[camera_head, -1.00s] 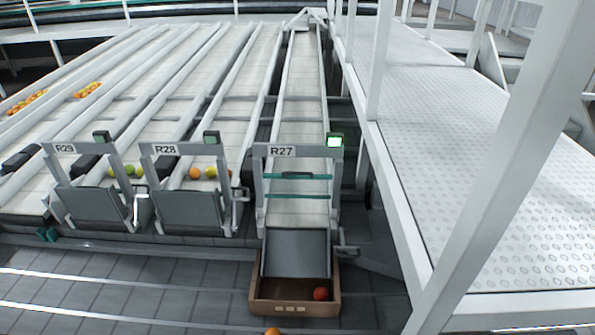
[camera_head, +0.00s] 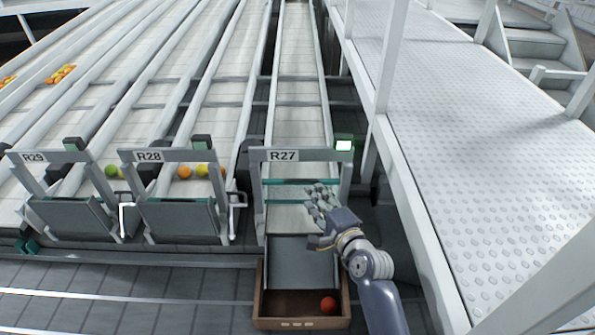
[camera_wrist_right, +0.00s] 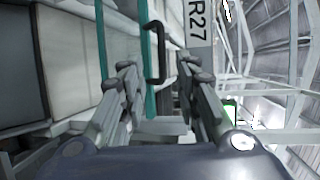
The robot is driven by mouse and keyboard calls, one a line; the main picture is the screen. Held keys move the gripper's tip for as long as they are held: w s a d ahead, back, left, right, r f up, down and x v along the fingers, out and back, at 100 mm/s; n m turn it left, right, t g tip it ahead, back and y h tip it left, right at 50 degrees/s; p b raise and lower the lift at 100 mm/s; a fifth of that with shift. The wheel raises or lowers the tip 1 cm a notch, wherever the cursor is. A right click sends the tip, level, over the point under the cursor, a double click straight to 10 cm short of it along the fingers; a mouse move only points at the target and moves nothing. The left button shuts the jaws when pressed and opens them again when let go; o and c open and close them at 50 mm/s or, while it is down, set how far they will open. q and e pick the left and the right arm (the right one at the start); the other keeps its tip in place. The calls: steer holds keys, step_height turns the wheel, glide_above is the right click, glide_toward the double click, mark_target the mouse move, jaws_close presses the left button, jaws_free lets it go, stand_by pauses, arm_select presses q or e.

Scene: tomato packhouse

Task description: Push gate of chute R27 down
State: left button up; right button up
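Chute R27 (camera_head: 296,110) ends at a grey frame with an R27 sign (camera_head: 283,156) and a lit green lamp (camera_head: 344,146). Two teal crossbars (camera_head: 280,182) span the frame opening; they also show in the wrist view (camera_wrist_right: 150,100). A black handle (camera_wrist_right: 153,52) on them lies ahead between my fingers, not gripped. A grey flap (camera_head: 290,262) below slopes down into a brown crate (camera_head: 275,324). My right gripper (camera_head: 318,190) is open, in front of the crossbars and hiding their right part; its fingers show apart in the wrist view (camera_wrist_right: 158,75). My left gripper is out of view.
A red tomato (camera_head: 328,304) lies in the crate. Chutes R28 (camera_head: 149,156) and R29 (camera_head: 34,158) stand to the left, flaps raised, with fruit behind them. A white-railed walkway (camera_head: 480,140) borders R27 on the right.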

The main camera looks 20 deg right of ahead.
mark_target(301, 180)
steer(key=x, duration=0.4)
steer(key=shift+w+r+p, duration=0.15)
steer(key=shift+r+p, duration=0.15)
steer(key=x, duration=0.5)
steer(key=shift+w+f, duration=0.1)
steer(key=shift+a, duration=0.1)
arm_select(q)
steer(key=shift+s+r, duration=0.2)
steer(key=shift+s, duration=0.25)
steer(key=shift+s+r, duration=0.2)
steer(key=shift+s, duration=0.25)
arm_select(e)
jaws_close()
steer(key=shift+f, duration=0.1)
